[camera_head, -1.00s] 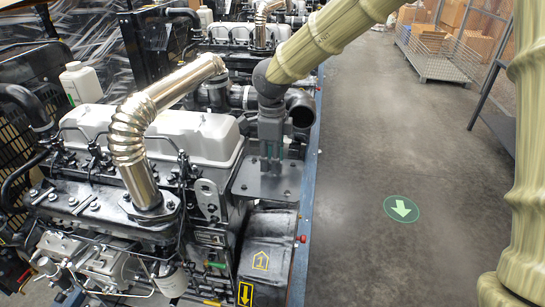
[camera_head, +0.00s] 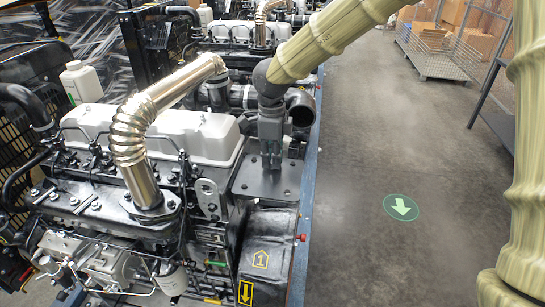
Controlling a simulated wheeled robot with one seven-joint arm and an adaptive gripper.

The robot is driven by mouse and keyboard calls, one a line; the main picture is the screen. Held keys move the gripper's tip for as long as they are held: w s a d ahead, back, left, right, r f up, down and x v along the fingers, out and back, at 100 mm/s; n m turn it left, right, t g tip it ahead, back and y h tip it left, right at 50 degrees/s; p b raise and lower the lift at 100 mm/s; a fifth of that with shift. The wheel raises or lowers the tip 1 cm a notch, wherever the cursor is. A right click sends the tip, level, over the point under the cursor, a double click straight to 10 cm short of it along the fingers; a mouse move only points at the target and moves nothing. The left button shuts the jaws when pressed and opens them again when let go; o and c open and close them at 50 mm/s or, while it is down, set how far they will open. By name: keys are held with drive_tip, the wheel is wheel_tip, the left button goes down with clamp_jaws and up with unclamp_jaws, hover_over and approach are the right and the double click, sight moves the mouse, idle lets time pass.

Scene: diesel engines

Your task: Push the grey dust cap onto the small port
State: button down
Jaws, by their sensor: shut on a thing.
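My gripper (camera_head: 270,153) points down over a flat grey plate (camera_head: 264,182) with holes, at the right end of the nearest engine. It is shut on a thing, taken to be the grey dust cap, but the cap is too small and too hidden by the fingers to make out. The small port cannot be told apart either. I cannot tell whether cap and port touch.
A shiny ribbed exhaust pipe (camera_head: 133,133) and a white engine cover (camera_head: 160,133) stand left of my gripper. A black pipe elbow (camera_head: 300,104) is close on its right. A blue rail (camera_head: 310,170) edges the engine; the floor (camera_head: 375,150) beyond is open.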

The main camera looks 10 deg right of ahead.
drive_tip(key=shift+r+p, duration=2.35)
drive_tip(key=shift+r, duration=0.15)
